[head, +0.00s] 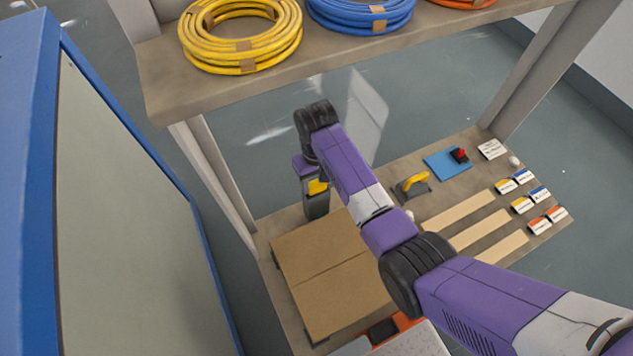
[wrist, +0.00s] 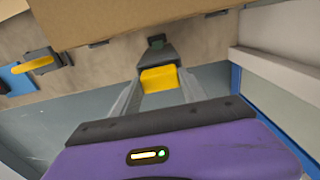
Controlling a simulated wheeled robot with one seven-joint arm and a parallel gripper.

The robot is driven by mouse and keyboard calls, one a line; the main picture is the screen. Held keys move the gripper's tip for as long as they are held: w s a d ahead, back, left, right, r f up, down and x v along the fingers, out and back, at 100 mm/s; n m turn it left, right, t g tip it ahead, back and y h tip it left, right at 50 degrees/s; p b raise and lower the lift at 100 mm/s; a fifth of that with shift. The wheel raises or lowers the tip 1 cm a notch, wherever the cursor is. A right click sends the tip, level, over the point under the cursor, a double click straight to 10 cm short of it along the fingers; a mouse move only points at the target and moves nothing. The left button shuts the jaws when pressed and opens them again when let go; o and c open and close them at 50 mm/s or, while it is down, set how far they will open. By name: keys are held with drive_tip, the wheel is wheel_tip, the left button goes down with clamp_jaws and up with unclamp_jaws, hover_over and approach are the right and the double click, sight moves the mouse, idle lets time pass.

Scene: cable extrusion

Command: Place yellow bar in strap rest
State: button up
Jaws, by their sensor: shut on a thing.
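My gripper (head: 314,198) is at the left edge of the worktop, beside the cardboard. It is shut on a yellow bar (head: 318,187). In the wrist view the yellow bar (wrist: 158,79) sits between the two grey fingers. A dark grey tapered part (wrist: 157,53) shows just beyond it; I cannot tell whether it belongs to the bar. A small grey holder (head: 416,190) with a curved yellow piece (head: 413,182) stands on the worktop, right of my gripper. I cannot tell whether this holder is the strap rest. In the wrist view the holder (wrist: 52,61) is at the left.
Flat cardboard (head: 325,262) covers the worktop's left part. Several pale strips (head: 470,228), labelled cards (head: 523,206) and a blue mat (head: 440,166) lie to the right. The upper shelf (head: 165,82) bears cable coils (head: 240,58). A blue-framed panel (head: 125,200) stands at left.

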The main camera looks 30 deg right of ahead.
sight(316, 184)
drive_tip(key=shift+f, duration=0.5)
drive_tip(key=o, duration=1.4)
drive_tip(key=shift+f, duration=0.1)
drive_tip(key=shift+c, duration=0.2)
wheel_tip(316, 184, up, 12)
